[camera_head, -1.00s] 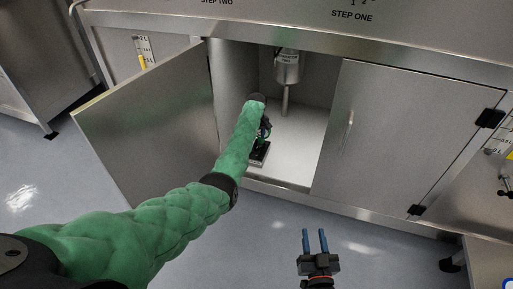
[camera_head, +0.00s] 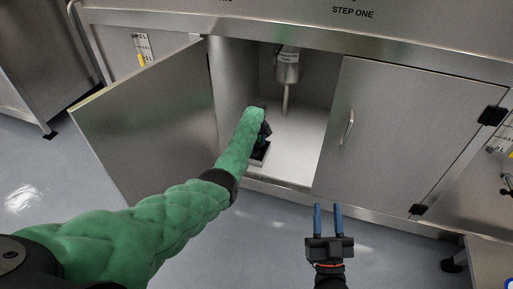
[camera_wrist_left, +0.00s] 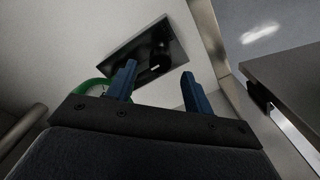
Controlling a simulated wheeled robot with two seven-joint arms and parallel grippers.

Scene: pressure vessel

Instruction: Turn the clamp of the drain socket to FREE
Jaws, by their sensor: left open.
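The drain socket is a dark square plate (camera_wrist_left: 145,52) with a black raised fitting on the pale cabinet floor. In the head view the plate (camera_head: 259,154) shows partly, beside my left gripper. A green hose (camera_wrist_left: 88,86) runs near the plate. The clamp's setting cannot be read. My left gripper (camera_wrist_left: 157,70) is inside the open cabinet, its blue fingers apart and empty, pointing toward the fitting. In the head view my left gripper (camera_head: 264,140) is mostly hidden by its wrist. My right gripper (camera_head: 327,206) is open and empty in front of the cabinet.
The left cabinet door (camera_head: 150,125) stands open beside my left arm. The right door (camera_head: 385,135) is shut. A metal vessel bottom with a pipe (camera_head: 286,85) hangs inside the cabinet. The cabinet's front sill (camera_head: 285,194) lies below the opening.

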